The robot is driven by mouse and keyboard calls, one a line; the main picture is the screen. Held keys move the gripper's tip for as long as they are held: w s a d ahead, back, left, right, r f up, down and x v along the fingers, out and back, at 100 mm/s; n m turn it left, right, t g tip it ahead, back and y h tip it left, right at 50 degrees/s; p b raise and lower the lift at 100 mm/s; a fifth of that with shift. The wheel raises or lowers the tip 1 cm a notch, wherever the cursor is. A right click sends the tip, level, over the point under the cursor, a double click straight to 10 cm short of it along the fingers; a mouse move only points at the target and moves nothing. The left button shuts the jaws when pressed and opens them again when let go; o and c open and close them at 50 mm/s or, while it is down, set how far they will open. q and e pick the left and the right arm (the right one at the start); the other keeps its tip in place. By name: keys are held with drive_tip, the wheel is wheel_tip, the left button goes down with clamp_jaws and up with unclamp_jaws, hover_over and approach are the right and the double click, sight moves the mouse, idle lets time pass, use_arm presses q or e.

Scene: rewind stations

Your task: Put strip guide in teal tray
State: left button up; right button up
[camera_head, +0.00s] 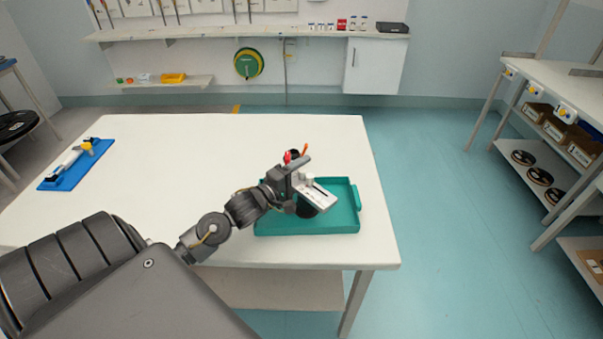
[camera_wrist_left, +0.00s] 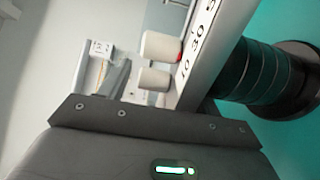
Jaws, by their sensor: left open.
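The teal tray (camera_head: 344,222) lies at the near right of the white table. The strip guide (camera_head: 318,196), a pale bar with a dark slot, shows over the tray. The left wrist view shows what looks like the same bar (camera_wrist_left: 207,50), with printed numbers and two white rollers on its side. My left gripper (camera_head: 298,187) is over the tray at the guide's left end, with its jaws open. A dark round thing (camera_head: 305,209) is below the guide. I cannot tell whether the guide rests on it. The gripper hides part of the guide. My right gripper is not seen.
A blue board (camera_head: 75,168) with a white roller and yellow knob lies at the table's left. Small red and orange things (camera_head: 291,156) show just behind my gripper. The middle of the table (camera_head: 210,150) is clear. A shelf rack (camera_head: 560,100) stands at right.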

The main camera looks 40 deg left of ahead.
use_arm(q)
drive_tip(key=shift+r, duration=0.15)
drive_tip(key=s+a, duration=0.1)
drive_tip(key=s, duration=1.1)
drive_tip(key=shift+a+b, duration=0.3)
drive_tip(key=shift+a, duration=0.05)
drive_tip(key=shift+w, duration=0.1)
